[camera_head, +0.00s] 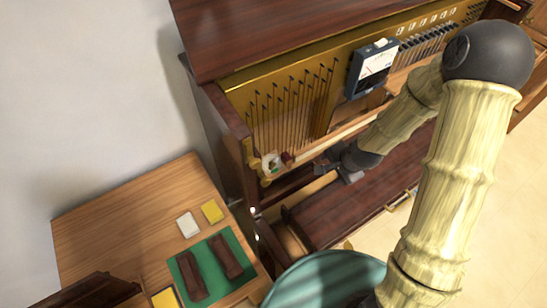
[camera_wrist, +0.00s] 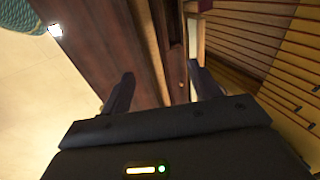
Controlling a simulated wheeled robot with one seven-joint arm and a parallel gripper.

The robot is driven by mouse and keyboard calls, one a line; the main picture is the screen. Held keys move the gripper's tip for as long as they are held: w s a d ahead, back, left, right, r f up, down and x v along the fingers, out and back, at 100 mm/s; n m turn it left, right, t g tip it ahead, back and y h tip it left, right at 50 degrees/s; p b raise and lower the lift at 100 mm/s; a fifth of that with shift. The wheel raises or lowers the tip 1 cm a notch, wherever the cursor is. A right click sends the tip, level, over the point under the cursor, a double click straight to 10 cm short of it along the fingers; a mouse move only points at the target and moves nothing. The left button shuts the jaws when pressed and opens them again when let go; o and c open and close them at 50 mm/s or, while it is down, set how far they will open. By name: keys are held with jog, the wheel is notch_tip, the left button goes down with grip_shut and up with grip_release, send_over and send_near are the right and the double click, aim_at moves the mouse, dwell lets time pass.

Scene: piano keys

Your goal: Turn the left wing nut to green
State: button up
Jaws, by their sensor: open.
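At the left end of the open piano, a small white and green plate (camera_head: 271,163) shows beside a small dark red piece (camera_head: 286,157). The left wing nut is too small to make out with certainty there. My gripper (camera_head: 327,168) is to the right of that plate, low in front of the strings, and apart from it. In the wrist view my gripper (camera_wrist: 160,86) is open, with nothing between its fingers. Dark wood and a pale strip of the piano lie beyond the fingertips.
The piano's strings (camera_head: 292,112) stand behind my gripper. A meter box (camera_head: 372,68) is mounted to their right. The dark wooden fallboard (camera_head: 350,205) lies below. A wooden side table (camera_head: 110,220) at left holds a green mat (camera_head: 232,246), a white block and yellow blocks.

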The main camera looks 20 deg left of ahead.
jog(key=a+f+m+y+p, duration=0.2)
jog(key=a+m+p, duration=0.25)
jog(key=a, duration=0.25)
jog(key=m+t+y+p, duration=0.1)
jog(key=m+t+p, duration=0.1)
jog(key=m+p, duration=0.35)
send_near(275, 164)
jog(key=shift+s+d+r+m+b, duration=0.2)
jog(key=shift+d+r+m+b, duration=0.15)
jog(key=shift+r+m, duration=0.1)
jog(key=shift+s+d+r+m+b, duration=0.15)
jog(key=shift+d+r+m+b, duration=0.15)
jog(key=shift+r, duration=0.2)
jog(key=shift+b+x, duration=1.7)
jog(key=shift+x, duration=1.3)
jog(key=shift+s+b+x, duration=0.2)
jog(key=shift+b+x, duration=2.45)
jog(key=shift+x, duration=0.85)
jog(key=shift+s+d+r+p, duration=0.25)
jog(key=shift+r+p, duration=0.1)
jog(key=shift+r, duration=0.1)
jog(key=shift+c, duration=0.2)
